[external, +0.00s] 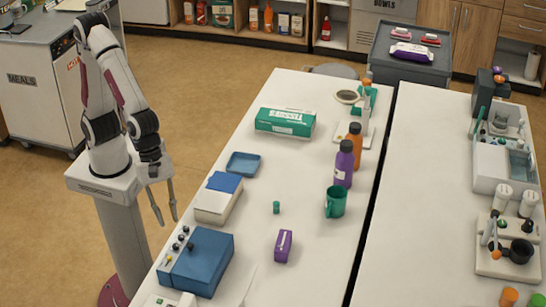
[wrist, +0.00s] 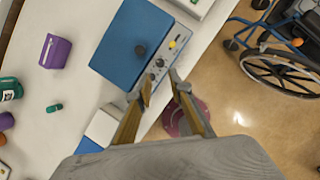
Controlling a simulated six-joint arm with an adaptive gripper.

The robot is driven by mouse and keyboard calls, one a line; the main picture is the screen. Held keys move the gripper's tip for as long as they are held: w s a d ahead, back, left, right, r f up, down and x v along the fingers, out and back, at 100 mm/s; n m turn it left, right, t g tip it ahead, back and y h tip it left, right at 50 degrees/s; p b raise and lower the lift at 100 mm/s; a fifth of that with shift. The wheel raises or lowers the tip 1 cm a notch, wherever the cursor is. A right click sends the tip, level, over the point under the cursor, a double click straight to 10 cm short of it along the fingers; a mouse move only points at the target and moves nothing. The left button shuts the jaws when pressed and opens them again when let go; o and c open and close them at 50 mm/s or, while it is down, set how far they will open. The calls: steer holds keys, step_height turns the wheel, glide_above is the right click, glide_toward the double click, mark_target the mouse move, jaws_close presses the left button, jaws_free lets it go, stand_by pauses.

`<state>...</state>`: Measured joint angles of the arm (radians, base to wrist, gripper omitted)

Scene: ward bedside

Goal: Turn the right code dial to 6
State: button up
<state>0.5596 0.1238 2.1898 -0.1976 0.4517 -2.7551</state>
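A blue box (external: 206,262) stands at the near left of the white table, with a pale panel along its left side. The panel carries several small dials (external: 180,237) in a row; their numbers are too small to read, and I cannot tell which is the right code dial. In the wrist view the panel shows small dark dials (wrist: 159,62) and a yellow knob (wrist: 172,44), and a black knob sits on the blue lid (wrist: 125,35). My gripper (external: 167,221) is open and empty, pointing down above the table edge near the panel. Its fingertips (wrist: 161,80) are apart.
A white box with a blue top (external: 218,198) and a blue tray (external: 243,164) stand behind the blue box. A purple carton (external: 283,246), a green cup (external: 336,201) and a small green cylinder (external: 276,207) are to the right. A wheelchair (wrist: 285,65) stands on the floor.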

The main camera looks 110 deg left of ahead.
mark_target(175, 245)
steer(key=shift+f, duration=0.15)
steer(key=shift+x, duration=3.75)
jaws_close()
